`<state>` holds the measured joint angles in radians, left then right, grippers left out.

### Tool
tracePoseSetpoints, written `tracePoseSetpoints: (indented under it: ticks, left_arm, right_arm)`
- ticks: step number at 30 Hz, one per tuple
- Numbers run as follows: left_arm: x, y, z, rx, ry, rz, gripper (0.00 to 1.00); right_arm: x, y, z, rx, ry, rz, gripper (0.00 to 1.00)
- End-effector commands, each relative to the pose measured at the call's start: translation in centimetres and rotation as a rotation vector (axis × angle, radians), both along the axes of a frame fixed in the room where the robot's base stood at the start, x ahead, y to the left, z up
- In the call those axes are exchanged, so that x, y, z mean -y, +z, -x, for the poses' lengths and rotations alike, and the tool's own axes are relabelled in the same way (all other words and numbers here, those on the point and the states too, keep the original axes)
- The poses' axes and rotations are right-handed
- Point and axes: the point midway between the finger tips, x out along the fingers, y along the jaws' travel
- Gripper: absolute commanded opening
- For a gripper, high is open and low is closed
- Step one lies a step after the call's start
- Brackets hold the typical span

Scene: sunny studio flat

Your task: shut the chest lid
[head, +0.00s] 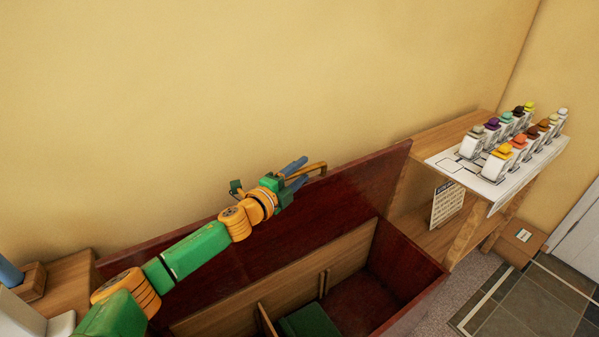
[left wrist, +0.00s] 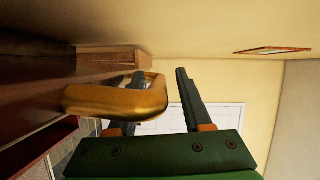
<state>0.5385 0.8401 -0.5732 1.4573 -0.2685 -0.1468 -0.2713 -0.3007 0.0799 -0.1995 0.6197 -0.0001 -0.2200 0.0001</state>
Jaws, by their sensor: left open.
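The dark red wooden chest (head: 425,292) stands against the wall with its lid (head: 345,192) raised and leaning toward the wall. A brass handle (head: 318,167) sits at the lid's top edge. My left gripper (head: 297,172) is open at this handle. In the left wrist view the handle (left wrist: 115,104) crosses in front of one finger, and its rounded end lies between the two fingers (left wrist: 162,88). I cannot tell whether the fingers touch it. My left forearm hides part of the lid and the chest's left side. My right gripper is not in view.
Inside the chest are wooden dividers (head: 265,322) and a green object (head: 311,322). A wooden shelf unit on the right holds a white board (head: 500,187) with several colour-capped containers. A cardboard box (head: 520,240) is on the floor beyond. A wooden surface (head: 65,282) is at left.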

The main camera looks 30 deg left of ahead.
Motion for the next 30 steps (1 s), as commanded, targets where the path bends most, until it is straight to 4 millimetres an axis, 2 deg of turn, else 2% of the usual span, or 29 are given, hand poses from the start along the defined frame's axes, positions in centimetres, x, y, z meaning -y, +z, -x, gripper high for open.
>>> tracePoseSetpoints:
  ticks: [1, 6, 30]
  left_arm:
    - [-0.01, -0.01, 0.01, 0.0, 0.0, 0.0, 0.47]
    - [-0.02, -0.01, 0.02, 0.0, 0.001, 0.0, 0.01]
    - [-0.04, -0.05, 0.04, -0.001, 0.001, 0.0, 0.0]
  right_arm:
    - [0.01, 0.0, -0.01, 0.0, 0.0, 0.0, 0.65]
    - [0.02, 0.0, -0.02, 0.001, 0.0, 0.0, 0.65]
    - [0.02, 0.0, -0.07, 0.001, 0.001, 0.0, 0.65]
